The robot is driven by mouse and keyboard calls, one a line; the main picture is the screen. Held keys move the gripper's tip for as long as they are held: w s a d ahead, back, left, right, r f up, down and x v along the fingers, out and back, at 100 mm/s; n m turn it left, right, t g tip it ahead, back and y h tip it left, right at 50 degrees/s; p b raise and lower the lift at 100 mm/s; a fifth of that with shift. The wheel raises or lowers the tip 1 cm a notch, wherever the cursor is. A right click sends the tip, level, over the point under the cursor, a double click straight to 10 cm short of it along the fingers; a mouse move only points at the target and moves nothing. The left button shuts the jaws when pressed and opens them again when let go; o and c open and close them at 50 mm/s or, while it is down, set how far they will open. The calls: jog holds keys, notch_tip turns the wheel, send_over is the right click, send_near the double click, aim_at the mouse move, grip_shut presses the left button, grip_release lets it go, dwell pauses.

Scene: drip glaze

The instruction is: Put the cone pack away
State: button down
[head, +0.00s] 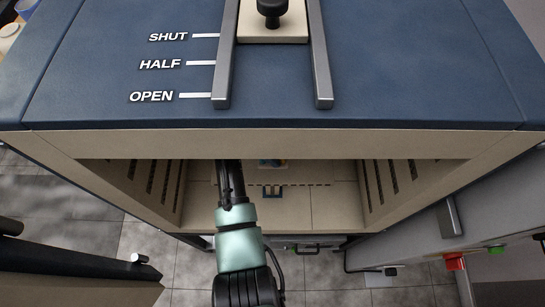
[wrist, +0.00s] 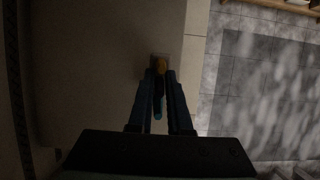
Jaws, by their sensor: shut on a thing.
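The cone pack (wrist: 160,65) shows dimly in the wrist view, with an orange-yellow part at the fingertips and a dark part with a bluish end between the fingers. My gripper (wrist: 160,78) is shut on it. The surface under it is a shadowed beige floor. In the head view my arm reaches into the open beige chamber of a blue-topped kiln (head: 420,95), and the gripper is hidden behind the chamber's upper front edge.
Slotted side walls (head: 150,180) flank the chamber. A damper plate with a black knob (head: 272,10) sits at SHUT on top. An open door (head: 70,270) is lower left, and a grey cabinet with buttons (head: 495,250) lower right.

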jog(key=shift+w, duration=0.3)
jog(key=shift+f, duration=1.7)
jog(key=shift+f, duration=0.1)
jog(key=c, duration=0.8)
grip_release()
jog(key=shift+c, duration=0.2)
